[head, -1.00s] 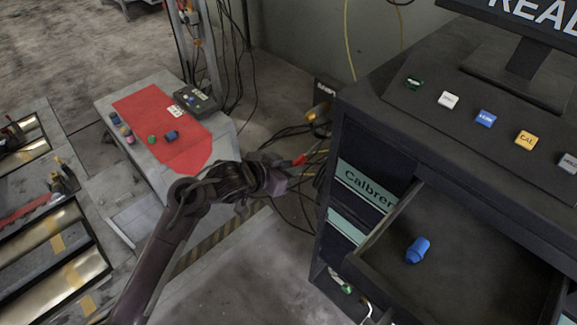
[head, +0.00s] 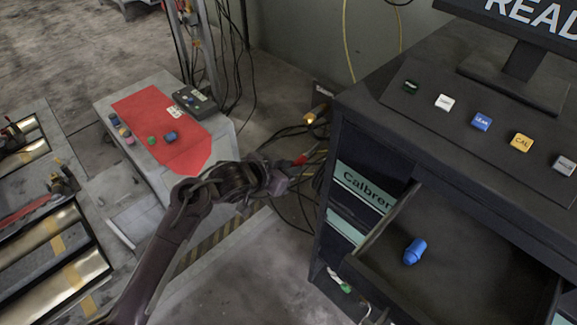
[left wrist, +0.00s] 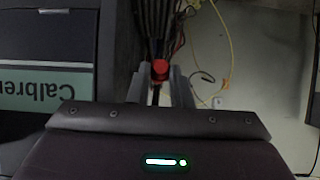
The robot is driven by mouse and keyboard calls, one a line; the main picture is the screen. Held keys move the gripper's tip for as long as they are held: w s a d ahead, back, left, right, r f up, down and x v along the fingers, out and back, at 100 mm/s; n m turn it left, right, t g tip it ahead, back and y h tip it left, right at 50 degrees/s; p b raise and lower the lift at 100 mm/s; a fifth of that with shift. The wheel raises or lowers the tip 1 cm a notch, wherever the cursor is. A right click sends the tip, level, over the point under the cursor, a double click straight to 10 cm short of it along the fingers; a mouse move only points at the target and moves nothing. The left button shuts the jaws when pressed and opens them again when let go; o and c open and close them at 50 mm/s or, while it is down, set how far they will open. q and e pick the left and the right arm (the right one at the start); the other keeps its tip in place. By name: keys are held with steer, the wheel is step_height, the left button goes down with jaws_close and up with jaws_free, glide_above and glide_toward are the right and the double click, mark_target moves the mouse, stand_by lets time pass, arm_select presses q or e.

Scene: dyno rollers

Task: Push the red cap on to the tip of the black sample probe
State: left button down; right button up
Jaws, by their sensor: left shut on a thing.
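My left gripper (head: 289,172) is at the end of the dark arm, in the gap to the left of the dark cabinet. It is shut on the red cap (head: 300,160), which sticks out beyond the fingertips. In the left wrist view the red cap (left wrist: 160,69) shows between the two grey fingers, with dark cables behind it. I cannot clearly pick out the black sample probe or its tip. An orange-yellow fitting (head: 316,114) is on a dark part just beyond the cap, apart from it. My right gripper is not in view.
The dark cabinet (head: 366,147) stands close on the right. Its open drawer (head: 470,245) juts out and holds a blue piece (head: 414,251). Loose cables hang behind the gripper. A grey bench with a red mat (head: 180,150) stands to the left.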

arm_select(q)
steer(key=shift+w+d+r+p, duration=0.15)
steer(key=shift+w+d+p, duration=0.25)
steer(key=shift+w+d, duration=0.1)
stand_by(0.9)
steer(key=c, duration=1.2)
jaws_free()
steer(key=shift+c, duration=0.2)
steer(key=shift+s+a, duration=0.1)
